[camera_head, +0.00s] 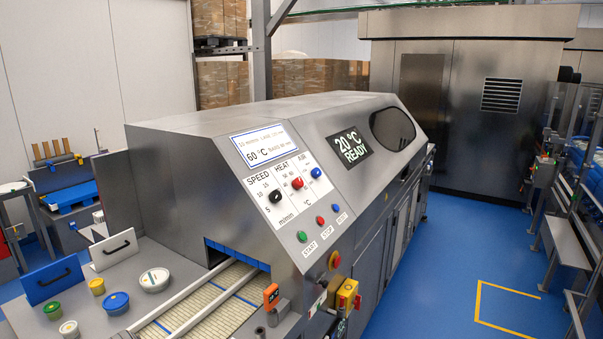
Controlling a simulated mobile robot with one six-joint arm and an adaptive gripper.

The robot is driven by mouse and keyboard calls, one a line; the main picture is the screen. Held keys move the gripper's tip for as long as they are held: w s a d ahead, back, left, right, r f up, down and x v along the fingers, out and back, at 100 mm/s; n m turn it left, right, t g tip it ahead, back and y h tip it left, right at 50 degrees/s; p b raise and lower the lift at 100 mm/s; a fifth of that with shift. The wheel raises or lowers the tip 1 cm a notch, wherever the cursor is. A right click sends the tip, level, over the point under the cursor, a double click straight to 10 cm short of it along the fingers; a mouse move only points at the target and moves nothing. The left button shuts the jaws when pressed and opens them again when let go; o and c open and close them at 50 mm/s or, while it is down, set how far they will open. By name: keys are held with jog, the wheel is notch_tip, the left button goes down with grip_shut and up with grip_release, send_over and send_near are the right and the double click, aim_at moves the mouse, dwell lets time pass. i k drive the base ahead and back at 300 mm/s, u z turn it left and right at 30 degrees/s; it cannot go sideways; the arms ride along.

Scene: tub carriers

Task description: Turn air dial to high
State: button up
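The blue air dial (316,173) is on the sloped front panel of the steel tunnel machine (300,110), under the word AIR. It is the rightmost of three dials. The red heat dial (297,183) and the black speed dial (274,196) sit to its left. The air dial's pointer direction and its scale marks are too small to read. A screen (350,148) to the right reads 20 °C READY. A white sign (265,146) above the dials reads 60 °C. My gripper is not in view.
Green, red and blue buttons (320,220) sit below the dials. Lower are a yellow-and-red switch box (347,295) and an orange device (271,297) beside the belt (205,305). Several tubs (116,302) stand on the left table. Blue floor (440,250) is clear at right.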

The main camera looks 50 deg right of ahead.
aim_at(315, 172)
jog(key=u, duration=0.25)
jog(key=k, duration=0.95)
jog(key=z, duration=0.8)
jog(key=i, duration=0.5)
jog(key=z, duration=0.05)
